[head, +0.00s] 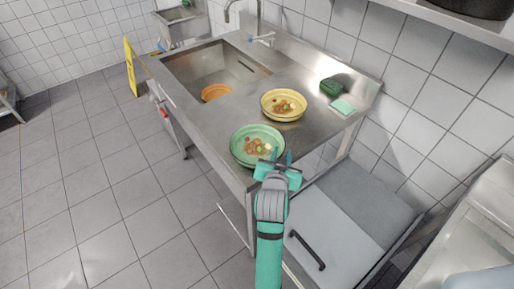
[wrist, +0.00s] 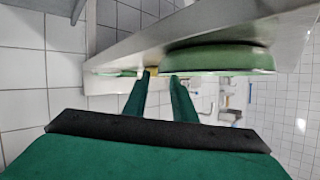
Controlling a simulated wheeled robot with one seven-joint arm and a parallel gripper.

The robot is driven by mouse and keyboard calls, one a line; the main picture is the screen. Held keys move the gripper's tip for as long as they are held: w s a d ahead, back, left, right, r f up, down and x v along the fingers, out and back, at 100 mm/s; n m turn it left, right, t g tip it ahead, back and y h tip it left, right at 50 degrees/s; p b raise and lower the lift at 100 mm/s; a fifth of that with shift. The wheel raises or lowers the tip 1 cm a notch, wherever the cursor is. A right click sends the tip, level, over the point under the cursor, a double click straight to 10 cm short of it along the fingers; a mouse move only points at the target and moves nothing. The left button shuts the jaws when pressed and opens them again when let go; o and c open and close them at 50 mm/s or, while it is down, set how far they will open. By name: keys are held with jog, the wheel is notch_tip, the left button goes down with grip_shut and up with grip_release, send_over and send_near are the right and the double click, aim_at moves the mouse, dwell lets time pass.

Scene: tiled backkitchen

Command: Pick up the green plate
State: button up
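The green plate (head: 238,152) holds bits of food and sits at the near edge of the steel counter. It also shows edge-on in the wrist view (wrist: 222,61), mostly right of the fingers. My gripper (head: 281,156) is at the plate's near right rim. In the wrist view my gripper (wrist: 161,76) has its two fingers apart, with no object clearly held between them. The right fingertip overlaps the plate's left end in that view; I cannot tell whether they touch.
A yellow plate (head: 269,113) with food stands behind the green plate. A sink basin (head: 200,65) with an orange dish (head: 216,92) is to the left. A green sponge (head: 343,107) and a dark green item (head: 332,86) lie at right. A grey lidded unit (head: 335,222) stands at right.

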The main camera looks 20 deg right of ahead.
aim_at(283, 147)
jog(key=x, duration=0.4)
jog(key=shift+d, duration=0.15)
jog(key=shift+r, duration=0.1)
jog(key=shift+c, duration=0.4)
grip_shut()
jog(key=shift+r, duration=0.15)
